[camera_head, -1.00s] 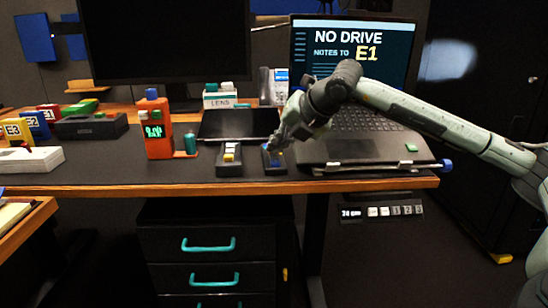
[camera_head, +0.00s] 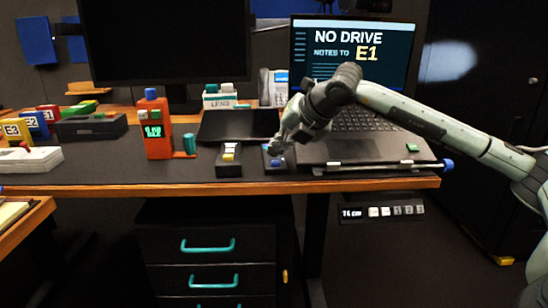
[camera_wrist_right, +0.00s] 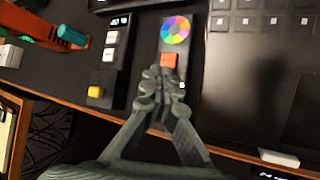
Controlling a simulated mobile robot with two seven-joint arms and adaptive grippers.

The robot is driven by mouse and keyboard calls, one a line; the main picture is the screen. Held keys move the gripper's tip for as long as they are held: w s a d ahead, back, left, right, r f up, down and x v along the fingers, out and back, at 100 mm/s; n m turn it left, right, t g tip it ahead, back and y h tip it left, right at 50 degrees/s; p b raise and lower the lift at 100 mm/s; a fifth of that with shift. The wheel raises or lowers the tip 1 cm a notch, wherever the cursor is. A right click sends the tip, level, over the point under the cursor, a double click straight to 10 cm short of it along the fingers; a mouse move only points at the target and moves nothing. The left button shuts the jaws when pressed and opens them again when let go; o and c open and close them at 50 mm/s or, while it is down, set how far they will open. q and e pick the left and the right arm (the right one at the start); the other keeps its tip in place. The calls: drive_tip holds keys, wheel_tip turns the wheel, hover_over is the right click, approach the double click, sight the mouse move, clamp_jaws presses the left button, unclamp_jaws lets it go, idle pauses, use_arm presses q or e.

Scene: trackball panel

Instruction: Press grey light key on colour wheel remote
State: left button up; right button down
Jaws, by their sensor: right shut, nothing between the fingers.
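The colour wheel remote (camera_wrist_right: 188,62) is a dark slab on the desk, with a rainbow wheel at its far end and an orange key (camera_wrist_right: 170,60) below it in the right wrist view. In the head view the remote (camera_head: 276,167) shows a blue patch near its front. My right gripper (camera_wrist_right: 158,73) is shut and empty, with its fingertips over the remote just below the orange key; it also shows in the head view (camera_head: 277,147). I cannot tell whether it touches. A small pale mark shows beside the fingers. I cannot make out the grey light key; the fingers hide part of the remote.
Another dark remote (camera_wrist_right: 119,68) with pale keys and a yellow key lies just left. The laptop (camera_head: 385,150) stands right of my gripper. An orange bottle-shaped device (camera_head: 157,135) stands further left. The desk's front edge (camera_head: 200,189) is close.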

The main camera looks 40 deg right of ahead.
sight(276, 158)
idle(0.4)
drive_tip(key=shift+r+p, duration=0.4)
drive_tip(key=shift+r, duration=0.35)
drive_tip(key=shift+r+p, duration=1.7)
drive_tip(key=shift+r, duration=0.9)
drive_tip(key=shift+f, duration=0.1)
